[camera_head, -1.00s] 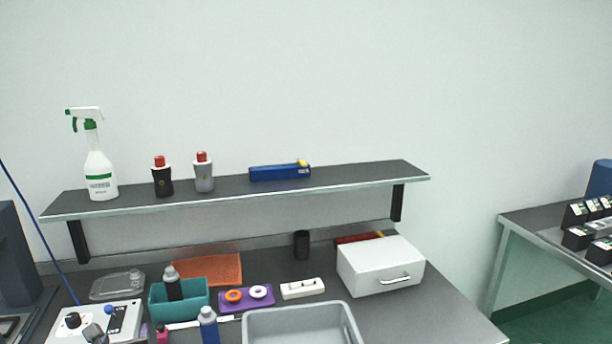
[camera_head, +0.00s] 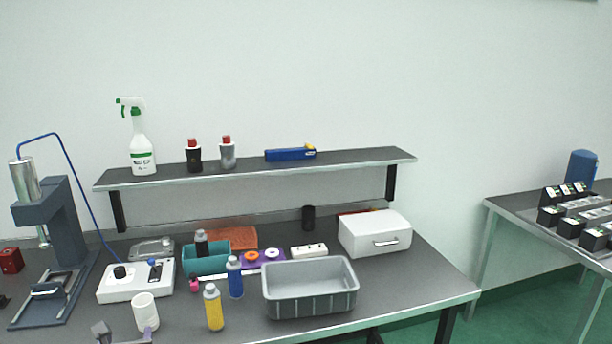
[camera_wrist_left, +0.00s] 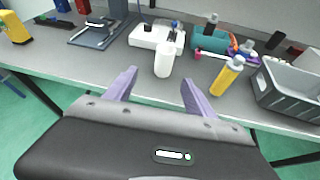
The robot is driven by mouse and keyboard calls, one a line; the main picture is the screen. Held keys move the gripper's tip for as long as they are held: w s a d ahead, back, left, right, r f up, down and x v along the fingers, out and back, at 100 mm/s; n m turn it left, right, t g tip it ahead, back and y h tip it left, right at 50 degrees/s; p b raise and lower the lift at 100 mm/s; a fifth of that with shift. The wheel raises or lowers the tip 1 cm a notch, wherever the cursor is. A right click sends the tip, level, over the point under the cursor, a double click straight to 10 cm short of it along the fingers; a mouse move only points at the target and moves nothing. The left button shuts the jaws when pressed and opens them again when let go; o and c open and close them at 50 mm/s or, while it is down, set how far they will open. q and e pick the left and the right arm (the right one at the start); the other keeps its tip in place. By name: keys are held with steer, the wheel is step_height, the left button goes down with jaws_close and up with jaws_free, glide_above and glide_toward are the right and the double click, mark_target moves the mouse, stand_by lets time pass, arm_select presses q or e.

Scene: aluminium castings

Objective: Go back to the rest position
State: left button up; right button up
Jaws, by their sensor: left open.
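My left gripper (camera_head: 125,334) shows at the bottom left of the head view, in front of the near edge of the workbench (camera_head: 400,290). In the left wrist view its two purple fingers (camera_wrist_left: 160,88) are spread apart with nothing between them. My right gripper is in neither view.
A grey bin (camera_head: 310,309), a yellow bottle (camera_head: 213,308) and a blue bottle (camera_head: 235,279) stand near the front. A white control box (camera_head: 135,284) and a press (camera_head: 62,222) are at left. A shelf (camera_head: 350,161) runs behind. A second table (camera_head: 510,205) stands right.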

arm_select(q)
steer(key=s+d+f+m+g+h, duration=0.25)
steer(key=d+f+m, duration=0.65)
steer(key=m, duration=0.5)
steer(key=s+d+f+m+g+h, duration=0.15)
steer(key=d+f+m+h, duration=0.25)
steer(key=d+f+m, duration=0.55)
steer(key=s+d+f+m+g+h, duration=0.2)
steer(key=s+d+f+m+g, duration=0.1)
steer(key=s+d+f+m, duration=0.4)
steer(key=s+d+f+m+g+h, duration=0.2)
steer(key=s+d+f+m+g, duration=0.2)
steer(key=s+d+f+m, duration=0.3)
steer(key=s+f+m, duration=0.1)
steer(key=s+f, duration=0.3)
steer(key=s, duration=0.3)
steer(key=shift+d+f+g, duration=0.25)
steer(key=shift+d+g, duration=0.05)
steer(key=shift+d, duration=0.1)
